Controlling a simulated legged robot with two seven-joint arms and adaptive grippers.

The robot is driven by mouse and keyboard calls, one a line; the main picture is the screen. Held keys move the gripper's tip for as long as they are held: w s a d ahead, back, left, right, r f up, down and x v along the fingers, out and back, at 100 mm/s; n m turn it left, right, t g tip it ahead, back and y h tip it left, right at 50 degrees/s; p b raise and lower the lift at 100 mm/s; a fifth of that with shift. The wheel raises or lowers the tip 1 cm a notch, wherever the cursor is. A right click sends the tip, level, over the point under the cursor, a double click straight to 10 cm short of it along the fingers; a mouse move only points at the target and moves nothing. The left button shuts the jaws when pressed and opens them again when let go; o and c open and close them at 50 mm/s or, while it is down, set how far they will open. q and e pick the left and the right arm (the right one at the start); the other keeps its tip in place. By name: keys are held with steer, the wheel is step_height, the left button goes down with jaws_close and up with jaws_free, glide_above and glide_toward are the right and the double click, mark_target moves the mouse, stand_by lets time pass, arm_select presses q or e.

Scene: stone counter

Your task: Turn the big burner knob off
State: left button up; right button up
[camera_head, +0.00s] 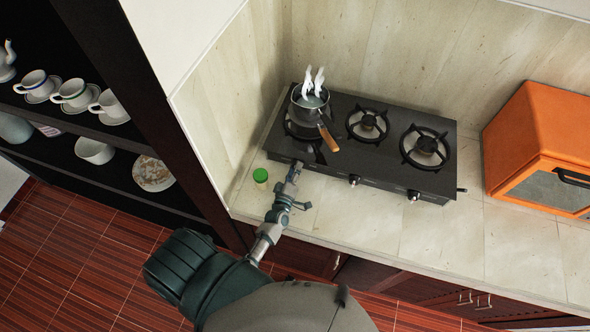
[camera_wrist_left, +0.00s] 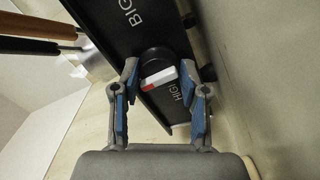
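The black stove (camera_head: 385,176) has several knobs along its front. In the left wrist view, a round black knob (camera_wrist_left: 157,60) with a pale bar and a red mark sits between my left gripper's (camera_wrist_left: 160,72) blue-padded fingers. The fingers are spread around the knob, and I see no firm closing on it. In the head view my left gripper (camera_head: 293,176) is at the stove's front left, below the burner with the pot, and hides that knob. The middle knob (camera_head: 354,180) and the right knob (camera_head: 413,195) are in plain view. My right gripper is not in view.
A pot (camera_head: 309,113) with a wooden handle (camera_head: 329,138) stands on the left burner, with white steam above it. A small green object (camera_head: 260,175) is left of my gripper. An orange oven (camera_head: 545,145) stands at right. The counter front (camera_head: 430,240) is clear.

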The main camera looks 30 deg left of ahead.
arm_select(q)
steer(key=shift+o, duration=1)
steer(key=shift+w, duration=0.1)
steer(key=v, duration=1.2)
steer(key=shift+d, duration=0.1)
